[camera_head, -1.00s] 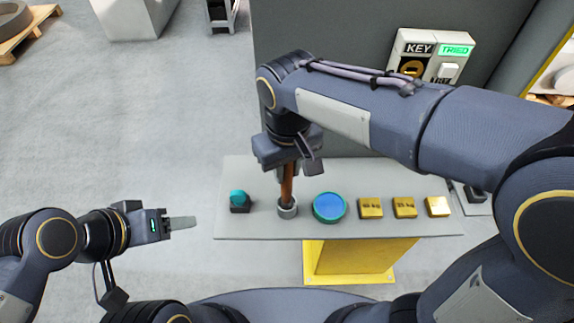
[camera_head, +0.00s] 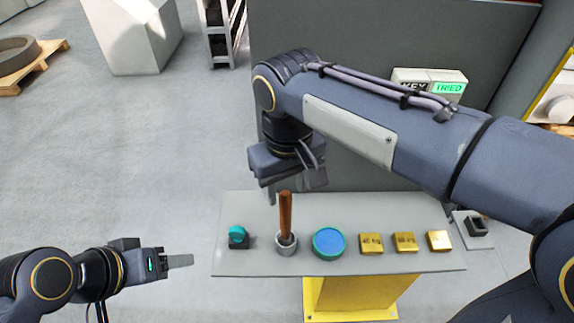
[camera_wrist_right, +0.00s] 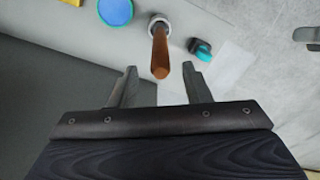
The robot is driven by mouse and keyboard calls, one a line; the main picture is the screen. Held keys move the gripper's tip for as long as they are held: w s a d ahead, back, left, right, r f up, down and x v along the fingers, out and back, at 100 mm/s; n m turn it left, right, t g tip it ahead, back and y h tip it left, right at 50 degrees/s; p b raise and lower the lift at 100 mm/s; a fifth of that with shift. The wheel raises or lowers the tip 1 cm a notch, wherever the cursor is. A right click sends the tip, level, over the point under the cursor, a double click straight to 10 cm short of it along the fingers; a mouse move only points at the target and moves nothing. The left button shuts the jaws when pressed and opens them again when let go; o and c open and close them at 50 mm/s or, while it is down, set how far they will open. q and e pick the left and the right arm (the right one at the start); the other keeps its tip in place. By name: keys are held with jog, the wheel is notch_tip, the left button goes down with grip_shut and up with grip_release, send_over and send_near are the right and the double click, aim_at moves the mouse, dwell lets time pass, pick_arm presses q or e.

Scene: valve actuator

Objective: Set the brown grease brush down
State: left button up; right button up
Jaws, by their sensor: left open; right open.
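The brown grease brush (camera_head: 286,214) stands upright in a small grey cup (camera_head: 286,246) on the grey tabletop, its wooden handle up. The brush also shows in the right wrist view (camera_wrist_right: 160,54), in front of the gap between the fingers. My right gripper (camera_head: 284,190) is open and empty, behind and above the handle top, apart from it; its two fingers show in the right wrist view (camera_wrist_right: 160,88). My left gripper (camera_head: 180,261) is out to the left of the table, holding nothing that I can see.
The grey table (camera_head: 380,264) also bears a teal-topped dark item (camera_head: 238,236) left of the cup, a blue-and-green round tin (camera_head: 328,242) right of it, and several brass blocks (camera_head: 371,243). A panel with KEY and TRIED labels (camera_head: 430,84) is behind. Open floor lies left.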

notch_tip(320, 180, up, 6)
jog(key=shift+s+f, duration=0.1)
jog(key=s+d+f+m+y, duration=0.2)
jog(key=d+f+m+y, duration=0.15)
jog(key=d, duration=0.95)
jog(key=s+d+f+m+t, duration=0.3)
jog(key=s+d+f+t, duration=0.2)
jog(key=s+d+f, duration=0.2)
notch_tip(320, 180, down, 2)
jog(key=shift+s+d+m, duration=0.2)
jog(key=shift+s+m, duration=0.15)
jog(key=shift+s, duration=0.75)
